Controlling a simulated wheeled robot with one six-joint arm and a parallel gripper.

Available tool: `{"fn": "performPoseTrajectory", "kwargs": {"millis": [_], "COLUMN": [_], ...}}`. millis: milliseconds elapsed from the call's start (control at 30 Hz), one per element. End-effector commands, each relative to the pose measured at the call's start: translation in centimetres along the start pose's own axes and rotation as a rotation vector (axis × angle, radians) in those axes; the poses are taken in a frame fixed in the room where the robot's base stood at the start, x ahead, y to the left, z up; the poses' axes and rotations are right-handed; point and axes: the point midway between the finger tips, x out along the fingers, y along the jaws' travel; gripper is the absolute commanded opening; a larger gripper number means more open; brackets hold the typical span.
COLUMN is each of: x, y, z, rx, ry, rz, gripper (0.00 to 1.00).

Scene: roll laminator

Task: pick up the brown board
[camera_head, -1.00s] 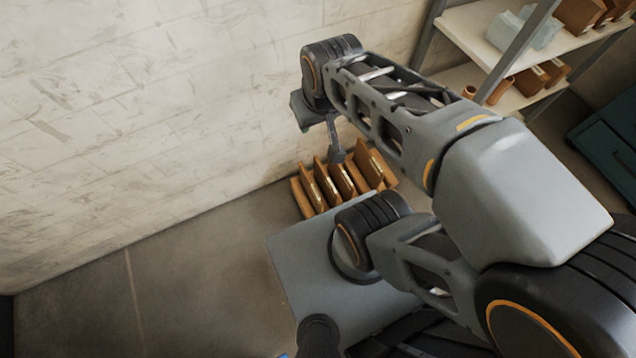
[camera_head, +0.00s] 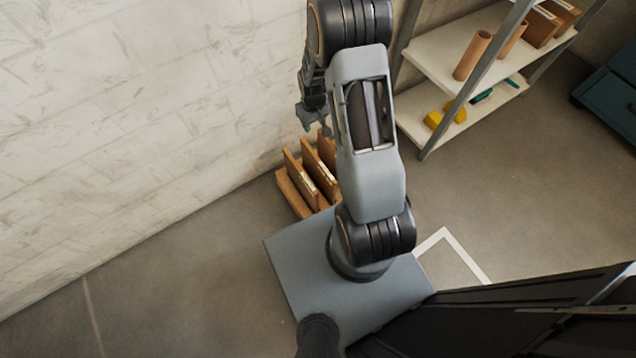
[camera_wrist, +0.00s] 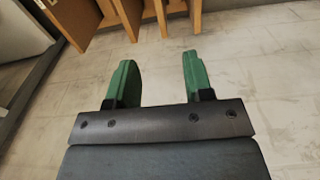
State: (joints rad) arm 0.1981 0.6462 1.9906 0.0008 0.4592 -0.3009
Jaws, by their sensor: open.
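Several brown boards (camera_head: 320,170) stand upright, side by side, in a wooden rack (camera_head: 292,194) on the floor by the wall. My arm hides the right part of the rack in the head view. Which board is the task's one I cannot tell. My gripper (camera_head: 313,117) is above and behind the rack, close to the wall. In the wrist view its two green fingers (camera_wrist: 158,75) are apart with nothing between them. Edges of boards (camera_wrist: 128,16) show at the top of that view, beyond the fingertips and not touching them.
A white wall (camera_head: 130,120) runs close behind the rack. A metal shelf unit (camera_head: 440,55) at right holds brown tubes (camera_head: 472,56), boxes (camera_head: 540,28) and yellow items (camera_head: 446,115). A teal cabinet (camera_head: 608,100) stands at far right. The floor left of the rack is clear.

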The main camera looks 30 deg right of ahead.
Motion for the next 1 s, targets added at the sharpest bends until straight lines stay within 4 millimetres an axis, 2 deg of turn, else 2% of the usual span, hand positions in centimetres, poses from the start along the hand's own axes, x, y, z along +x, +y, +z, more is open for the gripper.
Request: {"fn": "performPoseTrajectory", "kwargs": {"millis": [33,100,400,700,1000], "x": [3.6,6.2,12.9,17.7,19.2], "y": [0.3,0.7,1.2,1.1,1.1], "z": [0.3,0.5,1.1,1.4,1.4], "rx": [-0.001,-0.005,-0.013,-0.012,-0.012], "ry": [-0.016,-0.026,-0.045,-0.045,-0.043], "rz": [-0.004,-0.007,-0.014,-0.014,-0.013], "gripper": [0.47,0.47,0.47,0.47,0.47]}}
